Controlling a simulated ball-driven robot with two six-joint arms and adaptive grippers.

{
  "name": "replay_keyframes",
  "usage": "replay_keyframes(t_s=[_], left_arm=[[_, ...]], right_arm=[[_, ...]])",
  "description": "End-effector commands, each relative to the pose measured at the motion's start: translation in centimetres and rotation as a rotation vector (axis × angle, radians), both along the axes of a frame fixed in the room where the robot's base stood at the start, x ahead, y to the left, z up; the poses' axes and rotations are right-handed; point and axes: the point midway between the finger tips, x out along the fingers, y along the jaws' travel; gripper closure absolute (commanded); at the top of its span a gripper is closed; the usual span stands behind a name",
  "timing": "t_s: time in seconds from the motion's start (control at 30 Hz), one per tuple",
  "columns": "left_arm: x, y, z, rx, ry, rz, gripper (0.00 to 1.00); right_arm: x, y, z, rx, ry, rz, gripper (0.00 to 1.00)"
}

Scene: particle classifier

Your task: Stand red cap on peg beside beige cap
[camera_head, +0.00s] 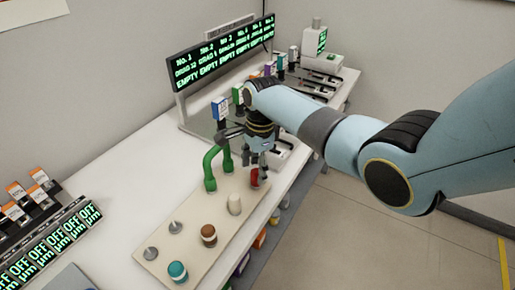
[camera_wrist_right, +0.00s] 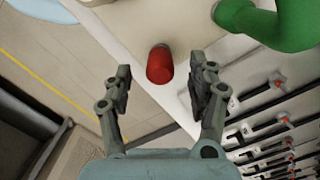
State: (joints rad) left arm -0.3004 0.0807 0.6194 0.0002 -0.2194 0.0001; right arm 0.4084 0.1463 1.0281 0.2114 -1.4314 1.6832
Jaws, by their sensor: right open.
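The red cap (camera_head: 256,178) is at the far right end of the beige board (camera_head: 196,218), beyond the beige cap (camera_head: 234,203). Whether a peg is under it cannot be told. My right gripper (camera_head: 259,163) points down right over the red cap. In the right wrist view the red cap (camera_wrist_right: 160,66) shows between the two spread fingers of the right gripper (camera_wrist_right: 160,80), with clear gaps on both sides. My left gripper is not in view.
A bent green pipe (camera_head: 210,169) rises from the board close to the right gripper. A brown cap (camera_head: 209,235), a teal cap (camera_head: 178,271) and two grey pegs (camera_head: 175,227) are nearer. A lit display (camera_head: 222,57) stands behind. The white table (camera_head: 120,165) has free room at left.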

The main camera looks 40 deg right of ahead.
Motion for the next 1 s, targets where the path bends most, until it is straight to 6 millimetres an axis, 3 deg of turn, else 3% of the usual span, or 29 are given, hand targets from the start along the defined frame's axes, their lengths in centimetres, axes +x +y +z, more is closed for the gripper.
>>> replay_keyframes(t_s=[0.2, 0.4, 1.0], left_arm=[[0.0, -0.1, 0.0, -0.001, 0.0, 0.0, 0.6], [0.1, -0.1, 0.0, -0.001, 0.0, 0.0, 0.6], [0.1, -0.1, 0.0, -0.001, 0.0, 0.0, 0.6]], right_arm=[[0.1, -0.4, 5.1, -0.001, -0.005, 0.001, 0.42], [0.0, -0.7, 7.9, -0.002, -0.003, -0.001, 0.42], [-0.1, -0.7, 8.6, 0.0, 0.0, -0.001, 0.42]])
